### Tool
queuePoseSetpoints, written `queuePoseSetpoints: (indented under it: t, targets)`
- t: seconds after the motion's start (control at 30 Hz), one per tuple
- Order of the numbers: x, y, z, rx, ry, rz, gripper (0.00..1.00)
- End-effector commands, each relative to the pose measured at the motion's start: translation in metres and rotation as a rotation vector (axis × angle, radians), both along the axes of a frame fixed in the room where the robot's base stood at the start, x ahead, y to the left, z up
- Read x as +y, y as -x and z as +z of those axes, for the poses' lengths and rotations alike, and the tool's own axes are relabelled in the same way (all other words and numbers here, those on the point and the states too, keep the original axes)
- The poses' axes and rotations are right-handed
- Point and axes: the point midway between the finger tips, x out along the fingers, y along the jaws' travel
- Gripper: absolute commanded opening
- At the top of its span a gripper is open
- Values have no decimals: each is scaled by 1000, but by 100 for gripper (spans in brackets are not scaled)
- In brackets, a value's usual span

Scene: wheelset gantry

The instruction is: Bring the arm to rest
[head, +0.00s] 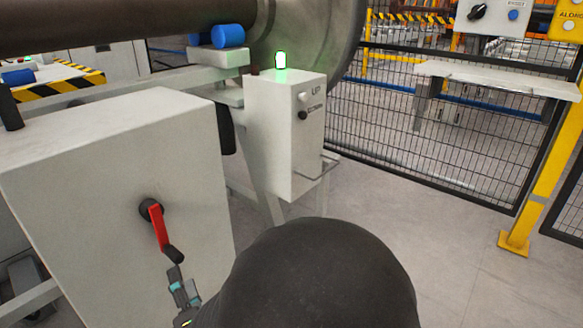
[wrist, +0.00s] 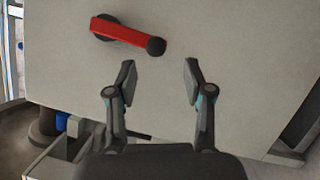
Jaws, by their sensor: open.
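My gripper (wrist: 156,80) is open and empty in the wrist view, its two fingertips apart in front of the pale cabinet. In the head view my gripper (head: 178,283) shows partly at the bottom, just below the lever's knob, with much of it hidden by my dark arm. The red lever (wrist: 128,33) with a black knob is on the cabinet face, above the fingertips in the wrist view. In the head view the red lever (head: 159,228) points down and slightly right from its black hub. The fingers do not close around the knob.
The grey cabinet (head: 95,180) fills the left. A control box (head: 283,130) with a lit green lamp (head: 281,60) stands behind it, beneath a large wheel and axle (head: 120,22). A mesh fence (head: 430,140) and yellow post (head: 545,170) stand right. Floor between is clear.

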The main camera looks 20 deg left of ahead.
Motion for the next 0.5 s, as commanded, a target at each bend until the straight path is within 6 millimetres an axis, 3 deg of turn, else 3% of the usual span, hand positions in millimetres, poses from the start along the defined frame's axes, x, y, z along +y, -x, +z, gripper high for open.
queuePoseSetpoints:
  t: [0.13, 0.23, 0.5]
  targets:
    - [0, 0, -2, 47, -36, 8, 52]
    - [3, 1, -19, 180, -65, 27, 52]
    - [7, 32, -110, 796, -57, 43, 52]
